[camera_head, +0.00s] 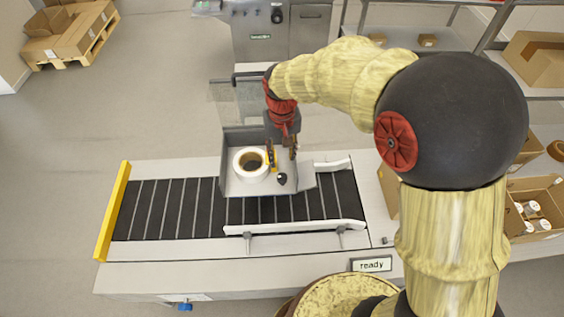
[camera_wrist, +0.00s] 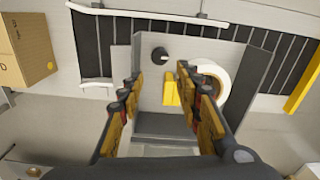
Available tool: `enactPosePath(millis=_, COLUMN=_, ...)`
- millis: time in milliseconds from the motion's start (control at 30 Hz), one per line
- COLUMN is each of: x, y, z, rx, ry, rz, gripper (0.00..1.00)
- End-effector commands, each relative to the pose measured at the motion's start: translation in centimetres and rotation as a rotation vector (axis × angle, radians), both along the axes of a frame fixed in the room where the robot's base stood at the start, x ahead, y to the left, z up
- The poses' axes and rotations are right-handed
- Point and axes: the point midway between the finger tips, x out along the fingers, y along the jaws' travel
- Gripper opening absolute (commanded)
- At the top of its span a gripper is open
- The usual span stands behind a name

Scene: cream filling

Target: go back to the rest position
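My gripper (camera_head: 283,154) is over the grey filling station (camera_head: 234,182) on the conveyor. In the wrist view my gripper (camera_wrist: 158,76) is open, with its two fingers apart and nothing held between them. A yellow block-like part (camera_wrist: 171,93) shows beyond the fingers, nearer the right one; whether they touch cannot be told. A black knob (camera_wrist: 159,53) is on the station's panel. A white round jar (camera_head: 238,165) with a dark opening stands in the station; in the wrist view the right finger partly hides it (camera_wrist: 222,80).
The conveyor (camera_head: 165,208) has white guide rails (camera_head: 295,228) and a yellow end bar (camera_head: 112,210). A "ready" sign (camera_head: 372,265) is at its front. An open carton with white jars (camera_head: 538,224) is at the right.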

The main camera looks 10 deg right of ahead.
Motion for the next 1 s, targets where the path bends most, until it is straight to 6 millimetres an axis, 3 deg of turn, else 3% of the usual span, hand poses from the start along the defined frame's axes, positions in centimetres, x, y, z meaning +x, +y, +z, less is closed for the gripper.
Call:
enactPosePath(millis=167, x=0.0, y=0.0, z=0.8, rx=0.000, ry=0.001, rz=0.000, gripper=0.35)
enactPosePath(millis=733, x=0.0, y=0.0, z=0.8, rx=0.000, ry=0.000, rz=0.019, gripper=0.35)
enactPosePath(millis=867, x=-2.5, y=-0.7, z=-0.5, rx=-0.010, ry=0.040, rz=0.054, gripper=0.35)
enactPosePath(millis=1000, x=-5.9, y=-2.3, z=0.4, rx=-0.006, ry=0.023, rz=0.081, gripper=0.35)
